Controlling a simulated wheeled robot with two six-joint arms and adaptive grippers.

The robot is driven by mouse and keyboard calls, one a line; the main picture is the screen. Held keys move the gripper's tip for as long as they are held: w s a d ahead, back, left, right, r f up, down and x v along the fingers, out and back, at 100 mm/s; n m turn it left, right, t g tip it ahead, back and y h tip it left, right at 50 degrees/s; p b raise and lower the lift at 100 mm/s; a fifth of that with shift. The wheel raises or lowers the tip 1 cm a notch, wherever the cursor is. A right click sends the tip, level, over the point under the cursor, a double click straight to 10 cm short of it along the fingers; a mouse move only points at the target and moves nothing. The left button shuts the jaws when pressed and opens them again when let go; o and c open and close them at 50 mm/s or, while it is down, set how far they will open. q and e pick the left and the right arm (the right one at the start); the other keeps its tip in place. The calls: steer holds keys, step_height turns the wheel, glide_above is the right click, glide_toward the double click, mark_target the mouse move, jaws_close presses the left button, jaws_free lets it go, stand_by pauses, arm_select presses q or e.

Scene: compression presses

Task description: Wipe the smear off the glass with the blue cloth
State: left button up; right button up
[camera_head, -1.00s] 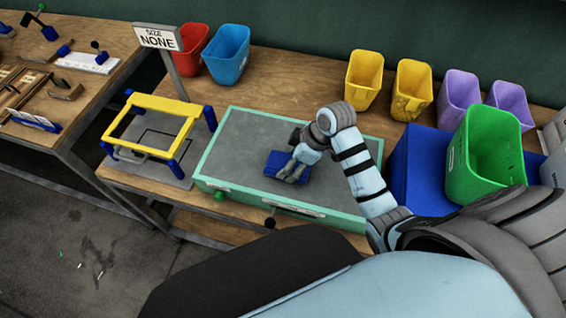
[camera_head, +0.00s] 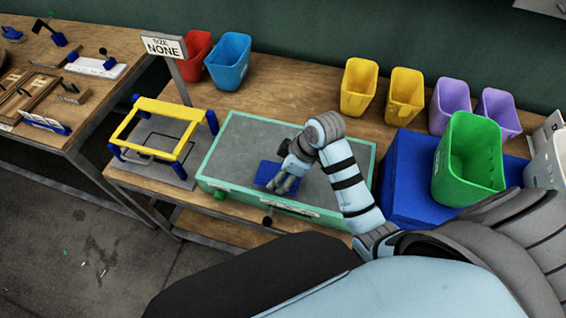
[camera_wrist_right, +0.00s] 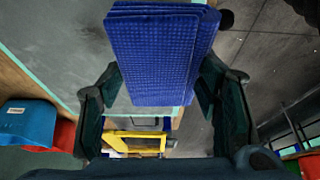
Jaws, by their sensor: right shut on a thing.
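The glass is a grey, flat panel in a pale green frame (camera_head: 235,140) on the wooden bench in the head view. I cannot make out a distinct smear on its visible part. The blue cloth (camera_head: 265,172) is a folded, textured pad over the panel's front middle; it seems to lie on the surface. My right gripper (camera_head: 284,182) reaches down over the cloth and is shut on it. In the wrist view the cloth (camera_wrist_right: 150,45) sits between the two fingers of my right gripper (camera_wrist_right: 160,72). My left gripper is not in view.
A yellow frame on blue legs (camera_head: 150,115) stands left of the panel, beside a "SIZE NONE" sign (camera_head: 164,46). Red, blue, yellow and purple bins line the back. A green bin (camera_head: 468,165) stands on a blue block (camera_head: 405,170) close to the right of my arm.

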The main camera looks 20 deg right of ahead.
steer(key=shift+s+r, duration=0.1)
steer(key=shift+r, duration=1.8)
step_height(320, 180, down, 6)
steer(key=b, duration=0.6)
steer(key=shift+f+b, duration=0.2)
steer(key=shift+b, duration=0.1)
steer(key=shift+r+p, duration=0.35)
